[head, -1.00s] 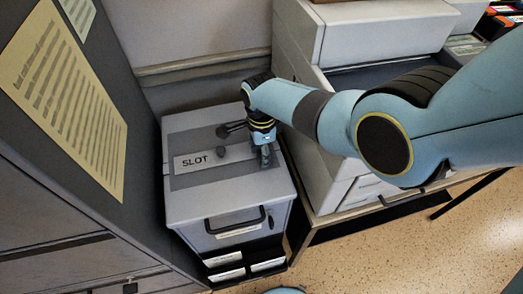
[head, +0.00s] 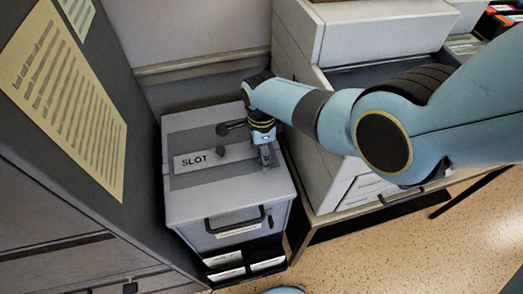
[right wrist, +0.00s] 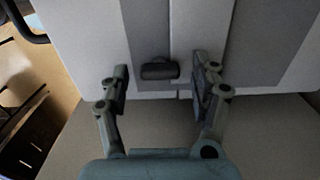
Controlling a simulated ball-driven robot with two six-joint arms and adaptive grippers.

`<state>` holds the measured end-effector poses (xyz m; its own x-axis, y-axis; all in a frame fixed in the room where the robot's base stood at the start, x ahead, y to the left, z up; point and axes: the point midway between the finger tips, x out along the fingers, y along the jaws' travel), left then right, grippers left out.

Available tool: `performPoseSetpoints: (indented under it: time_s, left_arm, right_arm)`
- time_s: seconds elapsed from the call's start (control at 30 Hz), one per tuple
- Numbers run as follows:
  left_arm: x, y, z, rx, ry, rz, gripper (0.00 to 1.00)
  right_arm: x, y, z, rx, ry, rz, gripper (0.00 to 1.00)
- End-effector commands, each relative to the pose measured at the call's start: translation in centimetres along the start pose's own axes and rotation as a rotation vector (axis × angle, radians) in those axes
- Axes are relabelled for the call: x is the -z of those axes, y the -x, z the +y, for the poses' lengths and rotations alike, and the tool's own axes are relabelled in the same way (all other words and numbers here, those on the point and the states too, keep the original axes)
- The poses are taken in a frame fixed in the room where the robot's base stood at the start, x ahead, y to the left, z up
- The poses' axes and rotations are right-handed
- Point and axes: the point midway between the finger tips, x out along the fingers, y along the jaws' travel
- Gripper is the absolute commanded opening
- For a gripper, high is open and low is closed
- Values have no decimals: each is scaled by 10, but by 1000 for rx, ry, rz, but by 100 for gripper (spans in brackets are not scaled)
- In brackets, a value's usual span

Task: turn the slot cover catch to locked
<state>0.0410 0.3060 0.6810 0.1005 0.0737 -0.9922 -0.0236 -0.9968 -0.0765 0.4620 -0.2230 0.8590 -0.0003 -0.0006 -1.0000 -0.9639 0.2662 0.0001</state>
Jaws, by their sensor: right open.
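A grey box (head: 190,205) labelled SLOT (head: 195,160) stands at the left of the head view. A darker grey band crosses its top, with a lighter strip on it. In the right wrist view a dark, short bar-like piece (right wrist: 160,70), apparently the catch, sits at the edge of the box top. My right gripper (head: 267,158) points down at the right part of the box top. In the wrist view its open fingers (right wrist: 160,88) stand either side of the dark piece, with gaps. In the head view the gripper hides this piece. My left gripper is not in view.
A dark handle (head: 235,222) is on the box front. A grey cabinet (head: 60,190) stands close on the left, a pale machine (head: 330,160) on the right.

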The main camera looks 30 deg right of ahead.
Motion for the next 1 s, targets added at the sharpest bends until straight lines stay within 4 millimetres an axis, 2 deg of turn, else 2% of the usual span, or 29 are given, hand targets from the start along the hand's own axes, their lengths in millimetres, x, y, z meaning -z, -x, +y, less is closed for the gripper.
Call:
performPoseSetpoints:
  time_s: [0.17,0.37,0.8,1.0]
  left_arm:
    - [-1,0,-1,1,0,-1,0]
    - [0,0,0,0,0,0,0]
    - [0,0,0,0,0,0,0]
    - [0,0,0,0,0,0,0]
  right_arm:
    - [0,2,0,0,0,-1,63]
    - [-1,18,-1,3,0,-1,63]
    - [0,101,-1,2,0,-1,63]
    - [0,118,0,0,0,0,63]
